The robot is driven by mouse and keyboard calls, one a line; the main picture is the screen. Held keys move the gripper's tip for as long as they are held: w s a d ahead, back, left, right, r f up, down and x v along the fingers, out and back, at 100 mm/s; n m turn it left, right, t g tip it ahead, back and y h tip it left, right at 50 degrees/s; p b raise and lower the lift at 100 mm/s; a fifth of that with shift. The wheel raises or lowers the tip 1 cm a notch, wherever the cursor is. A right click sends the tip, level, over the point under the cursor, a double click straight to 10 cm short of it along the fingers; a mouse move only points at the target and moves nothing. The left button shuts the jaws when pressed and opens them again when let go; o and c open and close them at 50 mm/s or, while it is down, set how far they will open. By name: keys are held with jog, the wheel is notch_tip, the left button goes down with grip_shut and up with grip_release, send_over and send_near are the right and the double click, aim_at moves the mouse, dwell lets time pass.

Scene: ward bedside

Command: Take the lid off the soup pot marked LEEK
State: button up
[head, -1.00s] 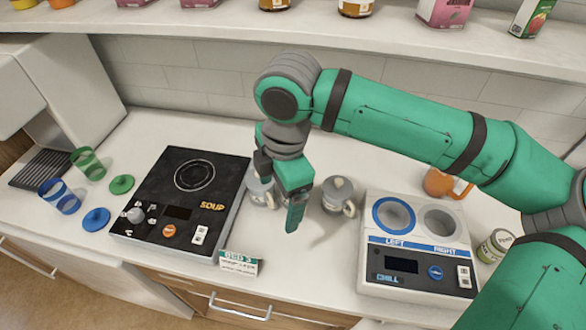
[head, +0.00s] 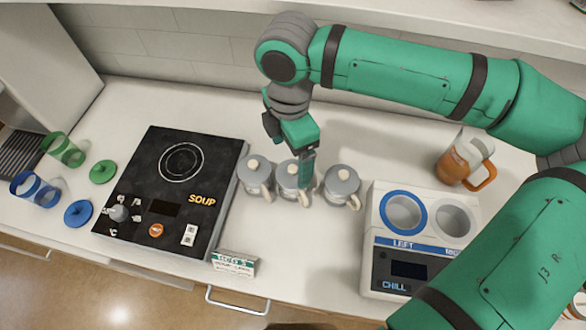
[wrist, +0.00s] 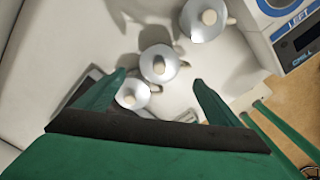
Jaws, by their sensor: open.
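Three grey lidded pots with cream knobs and handles stand in a row on the counter: a left pot (head: 254,178), a middle pot (head: 290,184) and a right pot (head: 341,184). I cannot read any LEEK mark on them. My gripper (head: 306,180) is open and empty, pointing down by the middle pot and partly covering it. In the wrist view my gripper (wrist: 159,80) has its fingers apart, with the middle pot's lid (wrist: 159,64) showing between them. The right pot (wrist: 203,18) is farther off; the left pot (wrist: 132,95) is nearer. All lids are on.
A black SOUP hotplate (head: 170,190) stands left of the pots, and a white CHILL unit (head: 376,225) stands right. A small sign (head: 234,263) is at the front edge. An orange-filled jug (head: 458,160) stands at back right. Cups and round lids lie far left.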

aim_at(292, 167)
jog(key=shift+w+d+f, duration=0.1)
jog(key=shift+f, duration=1.4)
jog(key=shift+w+d+f, duration=0.1)
jog(key=shift+f, duration=1.35)
jog(key=c, duration=1.1)
jog(key=shift+c, duration=0.2)
